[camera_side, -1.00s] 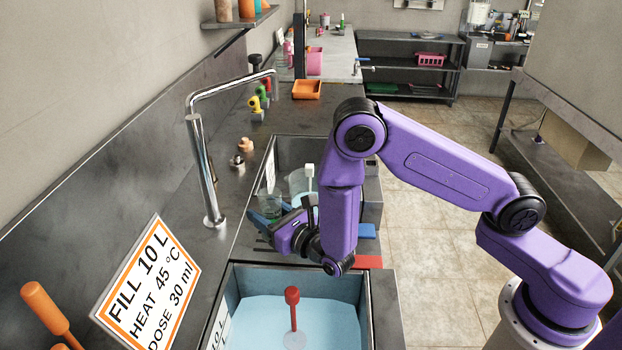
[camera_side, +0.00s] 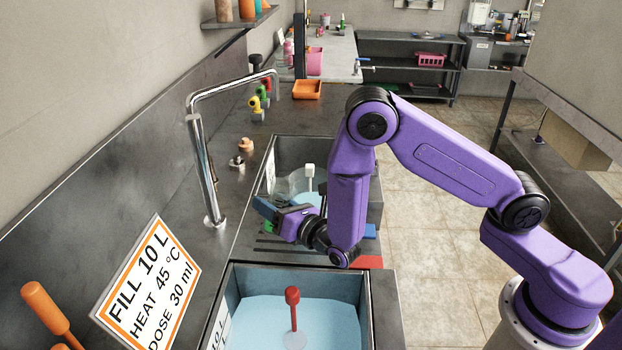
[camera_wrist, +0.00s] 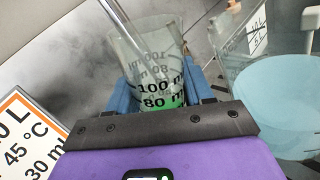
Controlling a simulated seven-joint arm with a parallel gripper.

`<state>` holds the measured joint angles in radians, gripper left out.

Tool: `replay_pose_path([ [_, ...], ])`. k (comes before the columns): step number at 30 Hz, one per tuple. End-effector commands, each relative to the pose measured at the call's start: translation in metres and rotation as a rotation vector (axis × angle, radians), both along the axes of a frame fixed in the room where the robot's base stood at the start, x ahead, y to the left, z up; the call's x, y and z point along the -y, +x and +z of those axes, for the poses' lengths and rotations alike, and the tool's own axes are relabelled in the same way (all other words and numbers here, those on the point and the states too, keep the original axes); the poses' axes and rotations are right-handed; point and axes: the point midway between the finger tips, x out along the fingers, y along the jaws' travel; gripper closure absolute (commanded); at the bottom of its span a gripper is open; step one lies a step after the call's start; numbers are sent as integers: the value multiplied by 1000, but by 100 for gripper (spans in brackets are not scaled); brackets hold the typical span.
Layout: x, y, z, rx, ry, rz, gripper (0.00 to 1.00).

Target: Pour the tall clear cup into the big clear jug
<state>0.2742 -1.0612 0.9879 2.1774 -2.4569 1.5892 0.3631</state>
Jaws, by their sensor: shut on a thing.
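The tall clear cup (camera_wrist: 147,50) has black marks for 80 and 100 ml and a little green liquid low inside. In the wrist view it stands between the blue fingers of my gripper (camera_wrist: 162,84), which is shut on it. The big clear jug (camera_wrist: 235,80) is to the right of the cup, with pale blue behind or inside it. In the side view my gripper (camera_side: 272,210) is at the near left of the big jug (camera_side: 283,184), over the counter by the rear sink. The cup's outline is hard to make out there.
The rear sink (camera_side: 320,142) surrounds the jug, with a white-topped stick (camera_side: 309,172) in it. The front sink (camera_side: 364,285) holds blue water and a red-topped stick (camera_side: 293,298). A tall metal tap (camera_side: 203,165) stands to the left, near a fill sign (camera_side: 150,290).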

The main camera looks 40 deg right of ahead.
Motion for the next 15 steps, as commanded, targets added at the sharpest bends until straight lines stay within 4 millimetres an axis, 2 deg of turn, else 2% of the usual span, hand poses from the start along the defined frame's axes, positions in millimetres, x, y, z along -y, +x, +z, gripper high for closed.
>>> replay_pose_path([
  [1, 1, 1, 9, 3, 19, -2, 79],
  [6, 5, 0, 30, -4, 78, 0, 79],
  [15, 12, 1, 62, -17, 202, -1, 79],
])
